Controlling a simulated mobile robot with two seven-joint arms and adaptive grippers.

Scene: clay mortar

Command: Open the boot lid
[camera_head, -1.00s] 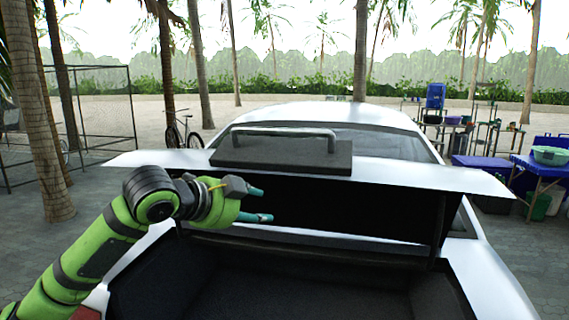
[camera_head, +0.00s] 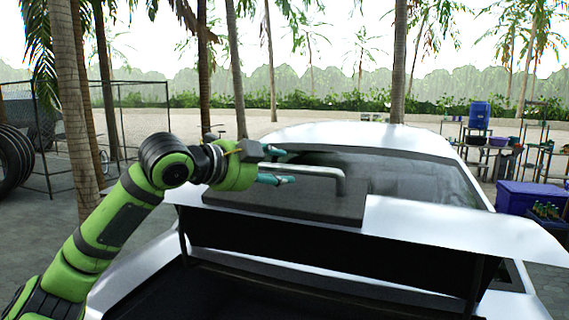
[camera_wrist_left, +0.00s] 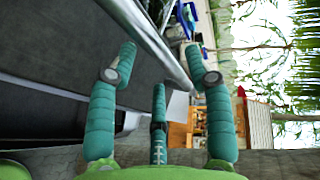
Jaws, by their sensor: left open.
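The white car's boot lid (camera_head: 440,226) stands raised, with the dark boot opening (camera_head: 330,268) below it. A grey metal bar handle (camera_head: 318,170) is on a dark block (camera_head: 335,206) on top of the lid. My left gripper (camera_head: 277,166) is at the left end of the handle, one fingertip above the bar and one below it. In the left wrist view, its teal fingers (camera_wrist_left: 162,62) are spread, and the bar (camera_wrist_left: 150,40) runs between them. I cannot tell whether they touch it. My right gripper is not in view.
A palm trunk (camera_head: 72,110) and a wire-frame cage (camera_head: 40,140) stand at the left, near stacked tyres (camera_head: 14,160). Blue boxes (camera_head: 525,197) and shelves (camera_head: 480,120) stand at the right. Paved ground lies around the car.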

